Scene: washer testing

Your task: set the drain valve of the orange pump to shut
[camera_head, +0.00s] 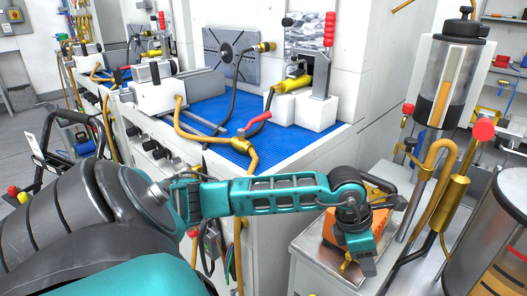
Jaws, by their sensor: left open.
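The orange pump (331,231) sits on a grey metal stand at the lower right, largely hidden behind my left arm and gripper. My left gripper (359,262) points down in front of the pump, close to its lower front side. It is open, though its fingers overlap in this view and the gap is hard to see. A small yellow brass-coloured part (346,266) shows beside the fingertips; I cannot tell whether it is the drain valve or how its handle is turned. Contact with it cannot be judged. My right gripper is out of view.
A tall clear cylinder (449,88) with brass pipes and a red knob (483,130) rises right of the stand (308,247). A large metal drum (500,240) stands at the right edge. Behind my arm is a white bench with a blue mat (290,142), hoses and a red-handled clamp (329,30).

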